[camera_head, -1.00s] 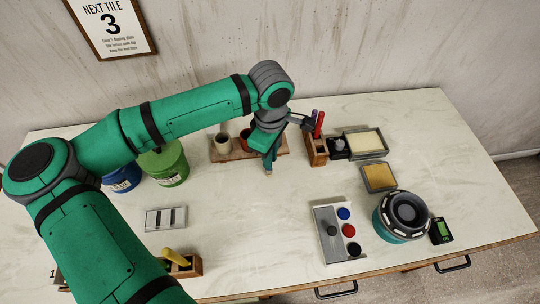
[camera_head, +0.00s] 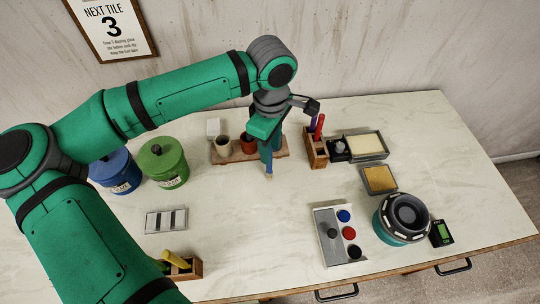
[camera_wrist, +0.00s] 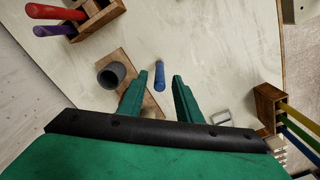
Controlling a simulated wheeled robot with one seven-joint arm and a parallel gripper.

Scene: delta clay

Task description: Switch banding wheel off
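The banding wheel (camera_head: 404,216), a teal round base with a dark ringed top, stands at the right front of the table. I cannot tell which control belongs to the wheel. My gripper (camera_wrist: 161,88) is over the table's middle, well left of the panel, fingers apart.
A wooden board (camera_head: 222,159) with cups stands behind my gripper. A tool holder (camera_head: 316,157) with red and purple handles and shallow trays (camera_head: 379,180) stand further right. A green-screened device (camera_head: 441,233) sits right of the wheel. The table between gripper and panel is clear.

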